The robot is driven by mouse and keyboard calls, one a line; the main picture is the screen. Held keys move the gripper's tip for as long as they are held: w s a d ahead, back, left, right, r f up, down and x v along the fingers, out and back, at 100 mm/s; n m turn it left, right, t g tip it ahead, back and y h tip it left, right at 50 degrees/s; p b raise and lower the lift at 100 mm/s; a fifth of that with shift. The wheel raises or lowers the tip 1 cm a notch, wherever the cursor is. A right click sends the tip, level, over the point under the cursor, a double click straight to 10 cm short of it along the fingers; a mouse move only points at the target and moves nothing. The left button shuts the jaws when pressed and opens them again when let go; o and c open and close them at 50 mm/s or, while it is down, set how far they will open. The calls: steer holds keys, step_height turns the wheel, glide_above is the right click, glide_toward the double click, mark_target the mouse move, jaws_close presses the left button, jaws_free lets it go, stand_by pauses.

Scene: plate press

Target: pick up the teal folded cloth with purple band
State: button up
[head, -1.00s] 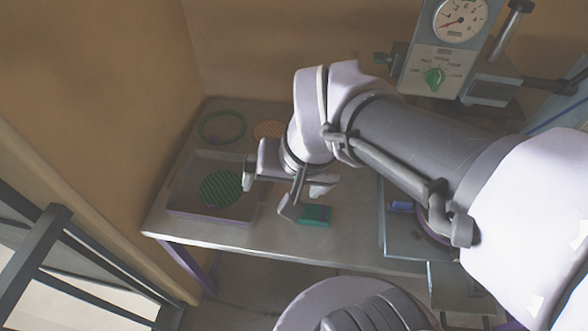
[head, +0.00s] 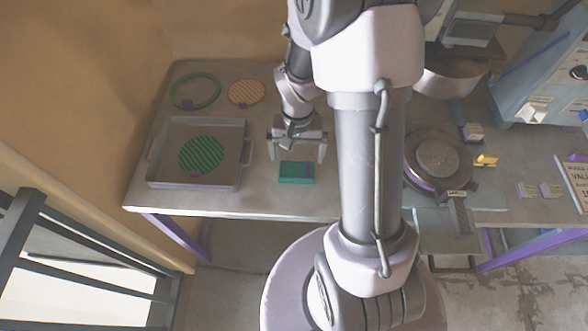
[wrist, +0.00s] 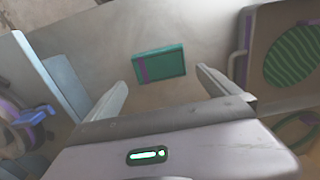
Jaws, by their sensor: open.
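The teal folded cloth with a purple band (head: 292,173) lies flat on the table near its front edge, right of the grey tray. In the wrist view the cloth (wrist: 163,64) lies beyond the fingertips, between their lines, with its purple band toward the left end. My gripper (head: 297,158) is open and empty, just behind the cloth in the head view. Its two fingers also show apart in the wrist view (wrist: 160,78). I cannot tell its exact height above the table.
A grey tray (head: 240,150) holding a green striped disc (head: 201,156) stands left of the cloth. A green ring (head: 216,91) and an orange striped disc (head: 246,92) lie behind it. A round press plate (head: 438,157) is at the right. Bare table surrounds the cloth.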

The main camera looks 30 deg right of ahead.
mark_target(297, 169)
step_height(297, 169, down, 7)
steer(key=b, duration=0.3)
steer(key=shift+r, duration=0.3)
steer(key=shift+c, duration=0.7)
steer(key=c, duration=0.9)
steer(key=shift+o, duration=0.2)
step_height(297, 169, up, 10)
steer(key=p, duration=0.4)
